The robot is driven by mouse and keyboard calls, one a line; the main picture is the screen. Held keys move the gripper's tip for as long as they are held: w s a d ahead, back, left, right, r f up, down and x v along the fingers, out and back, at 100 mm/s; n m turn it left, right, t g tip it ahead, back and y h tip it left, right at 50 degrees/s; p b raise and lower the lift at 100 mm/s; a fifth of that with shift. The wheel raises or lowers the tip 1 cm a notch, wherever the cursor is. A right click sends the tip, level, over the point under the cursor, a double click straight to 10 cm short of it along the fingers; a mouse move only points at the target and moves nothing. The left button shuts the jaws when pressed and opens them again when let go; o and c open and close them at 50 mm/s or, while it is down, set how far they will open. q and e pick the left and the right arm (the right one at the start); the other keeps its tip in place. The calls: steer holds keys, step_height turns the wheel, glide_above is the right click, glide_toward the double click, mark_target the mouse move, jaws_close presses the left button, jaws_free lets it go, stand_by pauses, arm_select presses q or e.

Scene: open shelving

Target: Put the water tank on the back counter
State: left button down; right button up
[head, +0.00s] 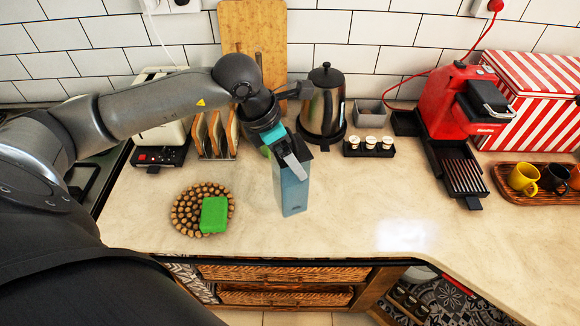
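The water tank (292,195) is a blue, see-through, upright box with a dark top. It is at the middle of the pale counter (340,215), to the right of a round cork trivet. Whether its base touches the counter or is just above it is hard to tell. My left gripper (292,158) is at the top of the tank, with one grey finger across its upper front. The other finger is hidden, so its grip is unclear. My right gripper is not in view.
A green sponge (214,214) lies on the trivet (187,217). Behind are a toaster (161,140), bread rack (214,140), kettle (325,108) and small cups (370,143). A red coffee machine (456,105) and mug tray (545,198) stand right. The counter's front middle is clear.

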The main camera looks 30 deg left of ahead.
arm_select(q)
step_height(320, 180, down, 4)
stand_by(0.4)
steer(key=shift+f, duration=0.15)
jaws_free()
steer(key=v, duration=1.2)
steer(key=shift+b, duration=0.45)
